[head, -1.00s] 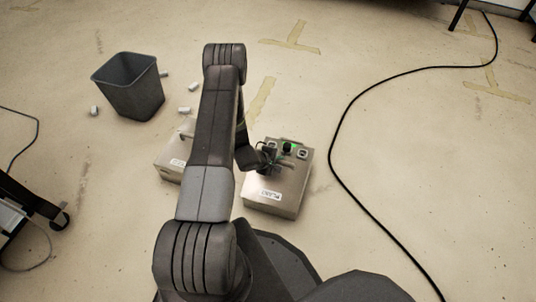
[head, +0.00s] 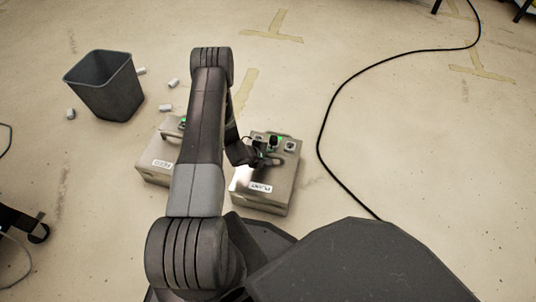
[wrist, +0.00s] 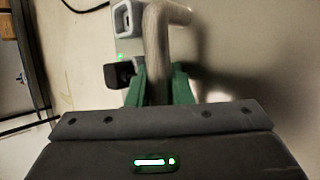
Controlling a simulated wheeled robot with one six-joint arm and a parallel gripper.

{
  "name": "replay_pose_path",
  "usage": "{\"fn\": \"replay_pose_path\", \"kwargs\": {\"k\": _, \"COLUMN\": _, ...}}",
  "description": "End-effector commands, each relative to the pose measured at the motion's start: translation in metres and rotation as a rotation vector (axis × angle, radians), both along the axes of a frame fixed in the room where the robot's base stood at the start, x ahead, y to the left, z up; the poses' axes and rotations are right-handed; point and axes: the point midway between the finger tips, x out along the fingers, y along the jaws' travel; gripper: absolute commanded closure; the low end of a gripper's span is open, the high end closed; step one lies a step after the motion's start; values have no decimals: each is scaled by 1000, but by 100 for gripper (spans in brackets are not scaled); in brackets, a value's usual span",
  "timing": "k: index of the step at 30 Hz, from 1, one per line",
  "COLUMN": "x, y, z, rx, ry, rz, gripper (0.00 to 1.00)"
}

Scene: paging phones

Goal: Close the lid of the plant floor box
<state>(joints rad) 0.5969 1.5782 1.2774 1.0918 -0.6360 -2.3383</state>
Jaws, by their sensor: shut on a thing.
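The plant floor box (head: 262,200) is a beige metal box with a PLANT label on its near side. It stands on the floor just right of my arm in the head view. Sockets and a green light show at its far end. My gripper (head: 264,157) is over its top. In the wrist view, my gripper's green fingers (wrist: 158,90) are shut on a bent, pale metal handle (wrist: 160,45). A socket (wrist: 127,18) and a black knob-like part (wrist: 118,75) sit beside it. My gripper hides part of the top, and I cannot tell the lid's angle.
A second similar box (head: 156,178), labelled FEED, stands left of the plant box, partly behind my arm. A dark bin (head: 105,88) and several small white pieces (head: 166,108) lie beyond it. A black cable (head: 340,90) runs along the floor at right.

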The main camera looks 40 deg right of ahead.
Motion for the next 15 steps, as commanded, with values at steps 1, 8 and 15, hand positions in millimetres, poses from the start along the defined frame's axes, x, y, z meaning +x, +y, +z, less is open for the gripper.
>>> {"fn": "replay_pose_path", "kwargs": {"k": 1, "x": -4, "y": 3, "z": -3, "rx": 8, "ry": 7, "rz": -3, "gripper": 100}}
{"fn": "replay_pose_path", "kwargs": {"k": 8, "x": -6, "y": 4, "z": -4, "rx": 11, "ry": 8, "rz": -4, "gripper": 73}}
{"fn": "replay_pose_path", "kwargs": {"k": 15, "x": -6, "y": 4, "z": -5, "rx": 12, "ry": 9, "rz": -4, "gripper": 59}}
